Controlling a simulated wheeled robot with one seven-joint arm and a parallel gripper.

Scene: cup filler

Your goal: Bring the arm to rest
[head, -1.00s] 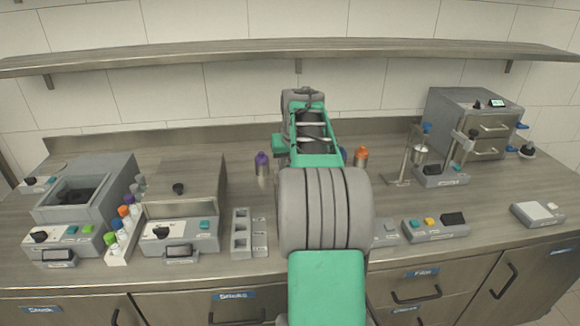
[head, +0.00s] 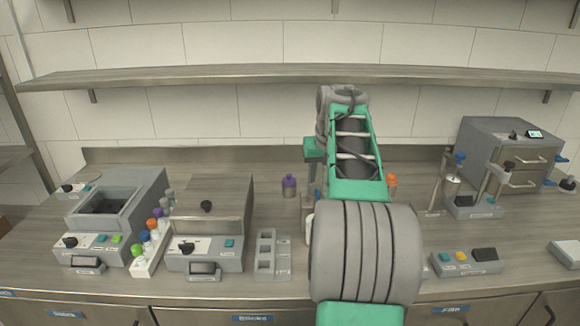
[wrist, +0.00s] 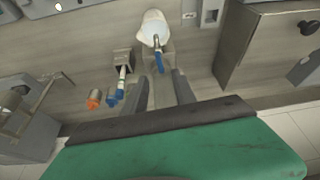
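My arm (head: 365,250) is green and grey and stands up in the middle of the head view. Its gripper is largely hidden there. In the wrist view two dark fingers of my gripper (wrist: 160,82) stand apart with a gap between them. I see nothing held in them. A blue-handled part (wrist: 158,63) on a white cup-like vessel (wrist: 153,27) shows just beyond the gap, apart from both fingers.
A purple-capped bottle (head: 289,184) stands left of my arm. Grey machines (head: 110,215) and a row of coloured-cap bottles (head: 148,245) are at the left. A button panel (head: 466,262) and grey oven (head: 508,155) are at the right. A shelf (head: 240,77) spans the wall.

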